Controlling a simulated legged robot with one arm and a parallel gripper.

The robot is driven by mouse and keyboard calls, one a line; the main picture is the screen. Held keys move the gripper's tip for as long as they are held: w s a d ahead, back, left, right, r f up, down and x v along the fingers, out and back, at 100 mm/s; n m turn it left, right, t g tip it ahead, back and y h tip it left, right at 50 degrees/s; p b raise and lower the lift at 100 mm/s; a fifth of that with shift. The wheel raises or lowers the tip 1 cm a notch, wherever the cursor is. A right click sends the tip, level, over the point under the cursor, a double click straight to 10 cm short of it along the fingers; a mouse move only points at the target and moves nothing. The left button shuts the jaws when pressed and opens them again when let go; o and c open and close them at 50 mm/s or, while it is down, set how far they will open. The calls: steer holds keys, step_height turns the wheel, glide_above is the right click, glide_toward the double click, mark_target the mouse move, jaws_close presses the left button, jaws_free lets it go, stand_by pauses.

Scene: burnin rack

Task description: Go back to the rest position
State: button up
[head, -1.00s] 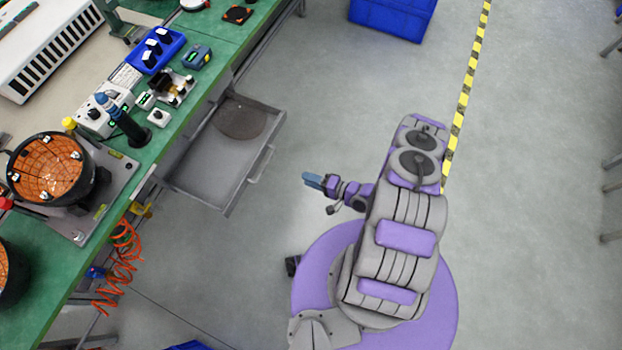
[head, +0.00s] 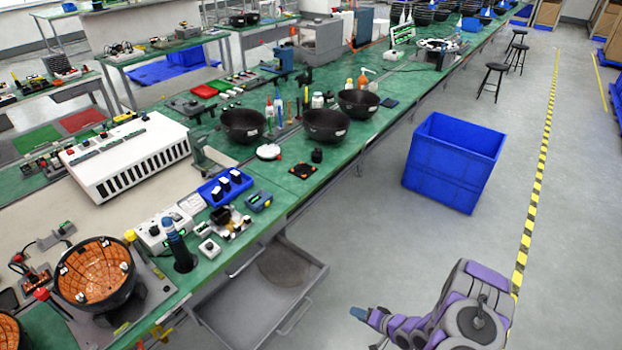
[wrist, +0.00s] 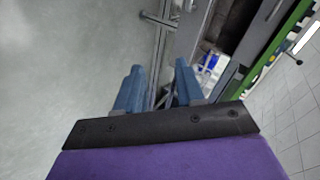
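My arm (head: 470,310) is folded at the bottom right of the head view, over the floor. My gripper (head: 358,313) points left from it, in free air to the right of the open drawer. In the wrist view my gripper (wrist: 159,68) shows two blue fingers standing apart with nothing between them. The gripper is open and empty, and touches nothing that I can see. My base is below the edge of the head view.
An open grey drawer (head: 238,318) sticks out from under the green workbench (head: 268,205) at the left. A blue crate (head: 452,160) stands on the floor ahead. A yellow-black floor line (head: 540,170) runs along the right.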

steer(key=w+d+r+n+g+h, duration=0.15)
steer(key=w+d+r+h, duration=0.45)
steer(key=r, duration=0.6)
steer(key=s+d+r+n+g+h, duration=0.1)
steer(key=s+d+r+h, duration=0.15)
steer(key=r, duration=0.65)
steer(key=s+d+r+g+h, duration=0.1)
steer(key=s+r, duration=0.2)
steer(key=r, duration=0.5)
steer(key=s+a+r+g, duration=0.3)
steer(key=s+a+r, duration=0.1)
steer(key=s+r, duration=0.9)
steer(key=s+a+r+g, duration=0.1)
steer(key=s+a+r, duration=0.1)
steer(key=s, duration=0.5)
steer(key=s+a+r+n+g+y, duration=0.1)
steer(key=s+a+r, duration=0.1)
steer(key=s, duration=0.6)
steer(key=s+a+r+g, duration=0.1)
steer(key=s+a+r, duration=0.1)
steer(key=s+a, duration=0.2)
steer(key=s, duration=0.3)
steer(key=shift+s+a+r+n, duration=0.15)
steer(key=shift+a+n, duration=0.15)
steer(key=shift+n, duration=0.05)
